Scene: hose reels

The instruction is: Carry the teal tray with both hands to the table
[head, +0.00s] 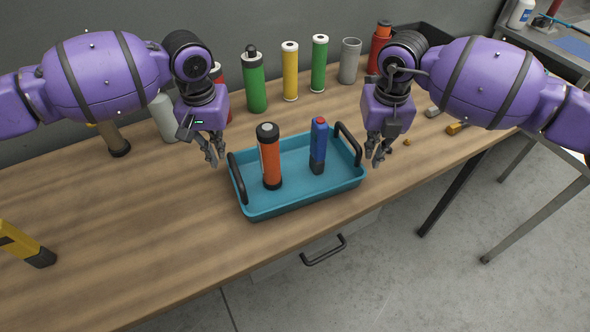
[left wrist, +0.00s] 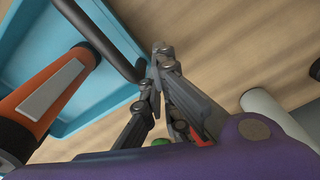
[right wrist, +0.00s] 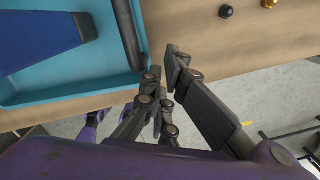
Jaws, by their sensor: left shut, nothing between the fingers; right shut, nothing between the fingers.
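The teal tray (head: 306,200) rests on the wooden bench with a dark handle at each end. An orange-and-black cylinder (head: 271,160) and a blue tool with a red top (head: 318,145) stand in it. My left gripper (head: 215,158) is shut and empty, just outside the left handle (head: 237,180); the left wrist view shows its fingertips close to that handle (left wrist: 95,40). My right gripper (head: 377,160) is shut and empty, just outside the right handle (head: 348,144). In the right wrist view its fingers are beside the handle (right wrist: 128,35).
Behind the tray stand a green bottle (head: 254,82), a yellow cylinder (head: 290,72), a green cylinder (head: 319,64) and a grey cup (head: 350,62). A yellow-and-black tool (head: 25,243) lies at the left. Another table (head: 560,50) stands at the far right.

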